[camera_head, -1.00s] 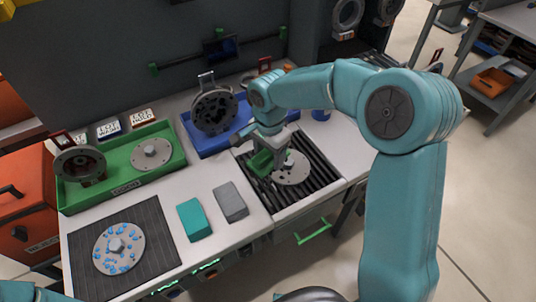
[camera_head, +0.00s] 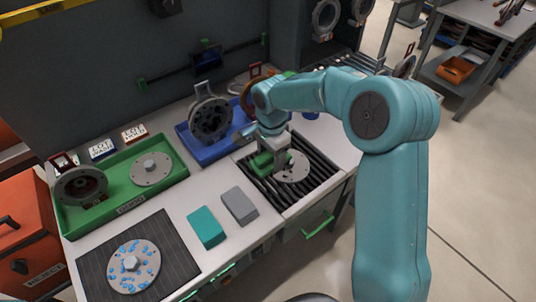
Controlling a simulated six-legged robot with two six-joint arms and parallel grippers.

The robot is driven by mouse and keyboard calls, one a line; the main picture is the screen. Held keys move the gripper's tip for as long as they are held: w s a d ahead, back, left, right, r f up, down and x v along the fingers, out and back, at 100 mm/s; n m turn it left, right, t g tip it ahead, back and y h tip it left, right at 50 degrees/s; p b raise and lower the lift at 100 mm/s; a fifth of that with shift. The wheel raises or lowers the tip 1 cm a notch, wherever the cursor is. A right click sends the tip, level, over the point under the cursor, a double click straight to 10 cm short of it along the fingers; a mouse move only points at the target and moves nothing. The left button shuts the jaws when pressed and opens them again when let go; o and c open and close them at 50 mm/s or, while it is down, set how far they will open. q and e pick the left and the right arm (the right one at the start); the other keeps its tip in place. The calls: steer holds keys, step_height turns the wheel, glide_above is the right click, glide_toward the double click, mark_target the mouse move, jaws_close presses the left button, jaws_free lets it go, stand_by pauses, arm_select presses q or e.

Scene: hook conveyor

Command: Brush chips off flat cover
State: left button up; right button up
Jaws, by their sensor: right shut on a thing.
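My right gripper (camera_head: 276,158) is shut on a green brush (camera_head: 263,161), low over the slatted black grate. The grey round flat cover (camera_head: 298,169) lies on that grate, and the brush is at its left edge, partly hiding it. I cannot tell whether the bristles touch it, and I see no clear chips on its visible part. Another round cover (camera_head: 122,248) with a central knob and many blue chips lies on the dark ribbed mat (camera_head: 184,262) at lower left. My left gripper is out of view.
A green tray (camera_head: 127,207) holds a dark ring housing (camera_head: 82,187) and a clean flat cover (camera_head: 151,169). A blue tray (camera_head: 188,139) holds another housing (camera_head: 211,119). A teal block (camera_head: 207,227) and a grey block (camera_head: 239,206) lie between mat and grate.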

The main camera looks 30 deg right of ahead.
steer(key=shift+s+d+f, duration=0.2)
steer(key=shift+d+f, duration=0.05)
steer(key=shift+d, duration=0.1)
steer(key=shift+d+f, duration=0.1)
steer(key=shift+f, duration=0.15)
step_height(320, 180, down, 6)
steer(key=b, duration=0.3)
steer(key=shift+w+r, duration=0.1)
steer(key=shift+r, duration=0.05)
steer(key=shift+f+b, duration=0.35)
steer(key=shift+b, duration=0.3)
